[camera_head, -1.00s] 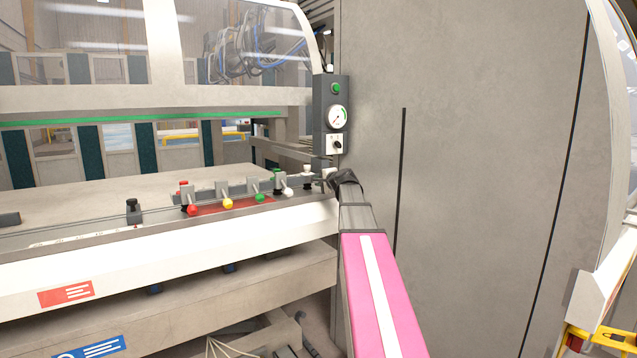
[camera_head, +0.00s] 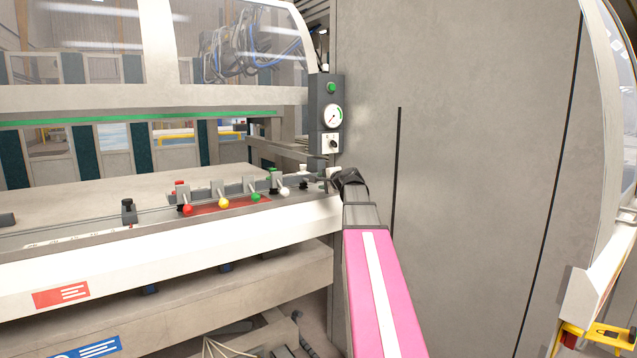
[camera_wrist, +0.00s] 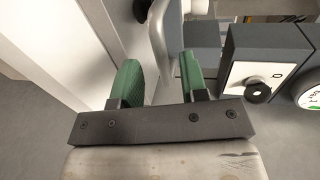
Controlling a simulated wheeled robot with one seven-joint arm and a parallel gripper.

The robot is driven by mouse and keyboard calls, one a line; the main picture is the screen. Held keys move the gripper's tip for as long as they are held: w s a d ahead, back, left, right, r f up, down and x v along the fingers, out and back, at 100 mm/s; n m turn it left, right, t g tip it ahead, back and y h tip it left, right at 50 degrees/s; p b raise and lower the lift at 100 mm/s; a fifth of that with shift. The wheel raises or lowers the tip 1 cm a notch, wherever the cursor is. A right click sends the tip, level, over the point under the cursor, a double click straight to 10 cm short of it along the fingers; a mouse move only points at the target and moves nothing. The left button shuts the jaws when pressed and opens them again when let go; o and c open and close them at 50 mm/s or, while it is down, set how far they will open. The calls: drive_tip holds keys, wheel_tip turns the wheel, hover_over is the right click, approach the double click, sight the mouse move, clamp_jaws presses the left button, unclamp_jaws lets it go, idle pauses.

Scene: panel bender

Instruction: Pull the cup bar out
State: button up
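A grey bar (camera_head: 238,190) with several levers ending in red, yellow, green and white balls lies along the machine's front ledge in the head view. I cannot tell for sure whether it is the cup bar. My gripper (camera_wrist: 159,62) shows in the wrist view with its two green fingers apart and nothing held between them. A bent silver rod (camera_wrist: 158,32) lies beyond the fingertips, near the gap. In the head view my dark wrist is at the ledge's right end, and the fingers cannot be made out there.
A control box (camera_head: 327,116) with a green button, gauge and black knob stands just behind my wrist; it also shows right of the fingers in the wrist view (camera_wrist: 262,70). A tall grey cabinet (camera_head: 470,150) fills the right. The table top (camera_head: 90,192) is mostly clear.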

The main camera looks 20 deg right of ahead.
drive_tip(key=v, duration=0.6)
drive_tip(key=shift+s, duration=0.2)
drive_tip(key=s+a+f+n+g, duration=0.25)
drive_tip(key=a+f, duration=0.25)
drive_tip(key=f, duration=0.4)
drive_tip(key=s+a+f+n+g, duration=0.25)
drive_tip(key=a+f, duration=0.25)
drive_tip(key=f, duration=0.4)
drive_tip(key=s+a+f+n+g, duration=0.2)
drive_tip(key=s+a+f+g, duration=0.15)
drive_tip(key=f, duration=0.45)
drive_tip(key=s+a+f+n+g+h, duration=0.2)
drive_tip(key=s+a+f+n+g, duration=0.1)
drive_tip(key=s+f, duration=0.5)
drive_tip(key=s+a+f+n+g+h, duration=0.2)
drive_tip(key=s+a+f+n+g, duration=0.1)
drive_tip(key=s+f, duration=0.6)
wheel_tip(320, 180, down, 3)
drive_tip(key=shift+s+a+r+n, duration=0.1)
drive_tip(key=shift+s+a+n, duration=0.2)
drive_tip(key=shift+a+n, duration=0.75)
